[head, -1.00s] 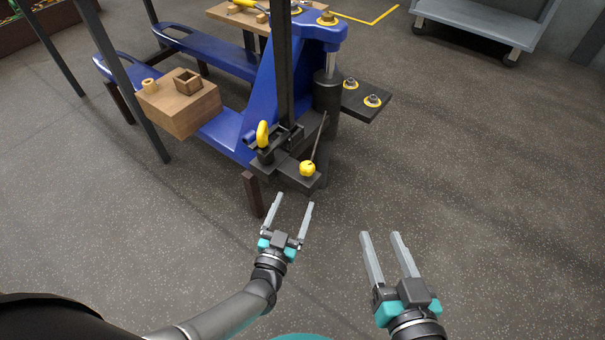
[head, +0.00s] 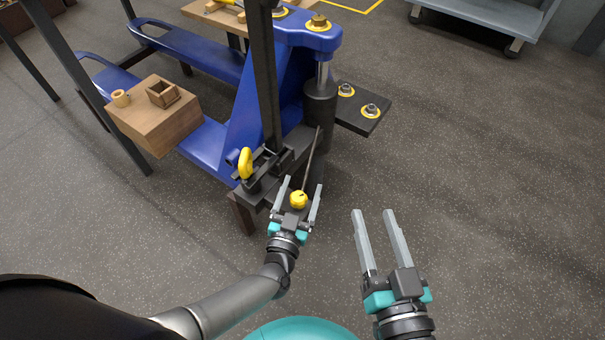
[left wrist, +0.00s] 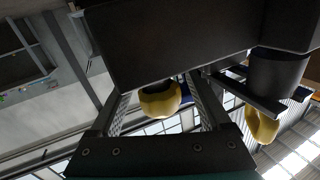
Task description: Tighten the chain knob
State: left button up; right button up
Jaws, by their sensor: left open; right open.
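The yellow chain knob (head: 298,199) sits at the near end of the dark bracket, at the foot of a thin dark rod or chain (head: 311,160). My left gripper (head: 303,184) is open, with one finger on either side of the knob in the head view. In the left wrist view the knob (left wrist: 160,102) shows between the two fingers, with a gap at both sides. Its upper part is hidden there by a dark block (left wrist: 170,45). My right gripper (head: 374,212) is open and empty over the floor at right.
A yellow loop handle (head: 245,163) stands on the bracket left of the knob. The blue pallet-jack frame (head: 262,105) and a dark upright post (head: 264,70) rise behind. A wooden block (head: 155,125) lies on the left fork.

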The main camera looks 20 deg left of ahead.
pick_arm(q)
jog(key=shift+w, duration=0.3)
jog(key=shift+c, duration=0.3)
grip_shut()
jog(key=shift+m+h, duration=0.3)
jog(key=shift+h, duration=0.3)
jog(key=m+h, duration=0.2)
jog(key=shift+d+h, duration=0.25)
jog(key=shift+h, duration=0.15)
jog(key=m+g+h, duration=0.1)
jog(key=m+h, duration=0.1)
jog(key=h, duration=0.1)
jog(key=m+g+h, duration=0.1)
jog(key=h, duration=0.1)
jog(key=shift+s+d+m+g, duration=0.15)
jog(key=shift+d+m+g, duration=0.15)
jog(key=shift+d, duration=0.05)
jog(key=shift+s+d+r+m+g+h, duration=0.1)
jog(key=shift+d+m+g+h, duration=0.05)
jog(key=shift+m+g+h, duration=0.7)
jog(key=shift+s+d+f+m+g+h, duration=0.1)
jog(key=shift+s+d+m+g+h, duration=0.1)
jog(key=shift+m+g+h, duration=0.6)
jog(key=shift+s+d+r+m+g+h, duration=0.15)
jog(key=shift+m+g+h, duration=0.45)
jog(key=shift+h, duration=0.45)
jog(key=shift+g, duration=0.25)
